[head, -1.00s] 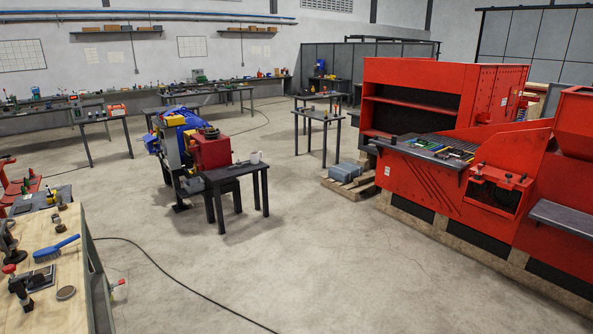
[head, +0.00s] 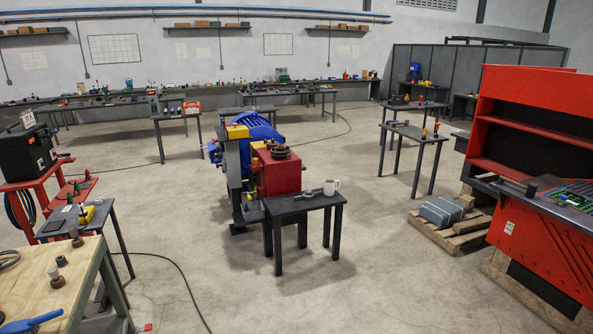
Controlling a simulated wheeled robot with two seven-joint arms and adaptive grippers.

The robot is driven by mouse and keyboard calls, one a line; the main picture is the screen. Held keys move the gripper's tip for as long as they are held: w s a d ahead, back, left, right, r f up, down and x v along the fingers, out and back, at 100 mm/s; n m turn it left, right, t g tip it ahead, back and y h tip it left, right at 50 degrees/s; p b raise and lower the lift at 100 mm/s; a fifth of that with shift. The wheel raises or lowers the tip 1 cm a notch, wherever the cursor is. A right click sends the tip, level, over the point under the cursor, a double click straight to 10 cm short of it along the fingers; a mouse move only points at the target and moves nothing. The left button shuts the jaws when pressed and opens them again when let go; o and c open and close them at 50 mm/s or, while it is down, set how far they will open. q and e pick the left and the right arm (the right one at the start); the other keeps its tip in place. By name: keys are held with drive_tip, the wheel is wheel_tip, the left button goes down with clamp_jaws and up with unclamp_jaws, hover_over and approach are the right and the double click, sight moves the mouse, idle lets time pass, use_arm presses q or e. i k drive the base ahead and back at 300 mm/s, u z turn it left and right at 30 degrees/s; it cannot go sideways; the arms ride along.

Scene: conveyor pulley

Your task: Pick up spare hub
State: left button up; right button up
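I cannot tell for sure which thing is the spare hub. Small brown-grey cylindrical parts (head: 61,261) stand on the wooden workbench (head: 30,290) at the lower left, and one of these may be a hub. A dark round stepped part (head: 280,153) sits on top of the red housing (head: 277,177) of the blue and red machine in the middle. A small black table (head: 300,203) in front of that machine carries a white mug (head: 331,187) and a grey tool (head: 306,195). Neither of my grippers shows in the view.
A red cart (head: 40,190) and a small side table (head: 107,212) stand at the left. A pallet (head: 450,233) with a grey-blue case (head: 441,211) and a large red machine (head: 540,225) are at the right. A cable crosses the floor. Open concrete lies in front.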

sight(306, 195)
drive_tip(key=u, duration=0.2)
drive_tip(key=i, duration=5.4)
drive_tip(key=z, duration=0.1)
